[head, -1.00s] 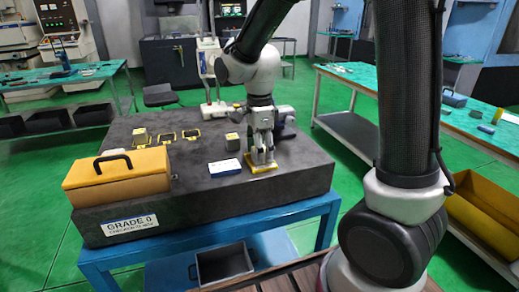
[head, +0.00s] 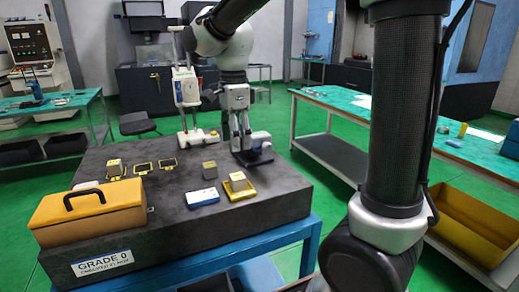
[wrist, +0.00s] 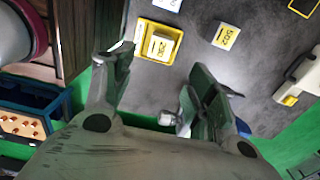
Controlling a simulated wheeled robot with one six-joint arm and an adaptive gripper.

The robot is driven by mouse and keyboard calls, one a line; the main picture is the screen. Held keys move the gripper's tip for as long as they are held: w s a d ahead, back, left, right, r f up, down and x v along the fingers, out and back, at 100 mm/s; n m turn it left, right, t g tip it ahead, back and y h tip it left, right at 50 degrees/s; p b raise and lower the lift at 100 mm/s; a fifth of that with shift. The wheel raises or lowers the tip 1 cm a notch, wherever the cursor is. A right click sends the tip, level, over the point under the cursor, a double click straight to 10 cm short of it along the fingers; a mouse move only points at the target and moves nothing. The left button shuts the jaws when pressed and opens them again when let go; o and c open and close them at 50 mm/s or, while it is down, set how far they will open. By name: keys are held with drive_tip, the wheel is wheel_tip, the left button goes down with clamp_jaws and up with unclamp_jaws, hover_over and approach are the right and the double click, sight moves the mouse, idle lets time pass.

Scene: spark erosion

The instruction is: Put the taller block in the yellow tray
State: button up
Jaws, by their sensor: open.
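The yellow tray (head: 249,192) lies on the dark granite plate, and a pale block (head: 237,178) sits inside it. Tray (wrist: 177,48) and block (wrist: 160,46) also show in the wrist view. A second block (head: 210,166) stands on the plate behind and left of the tray; it shows right of the tray in the wrist view (wrist: 226,37). I cannot tell surely which block is taller. My gripper (head: 240,146) is above the plate behind the tray, apart from it. In the wrist view its fingers (wrist: 165,68) are spread and empty.
A blue-and-white box (head: 202,197) lies left of the tray. An orange toolbox (head: 90,211) stands at the plate's left front. Another small block (head: 115,165) and dark yellow-edged frames (head: 143,168) are at the back left.

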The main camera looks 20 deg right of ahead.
drive_tip(key=s+d+r+n+t, duration=0.1)
drive_tip(key=s+d+n+t, duration=0.3)
drive_tip(key=s+d+n, duration=1.1)
drive_tip(key=shift+s+r+n, duration=0.25)
drive_tip(key=shift+s+n, duration=1.25)
drive_tip(key=shift+s, duration=0.5)
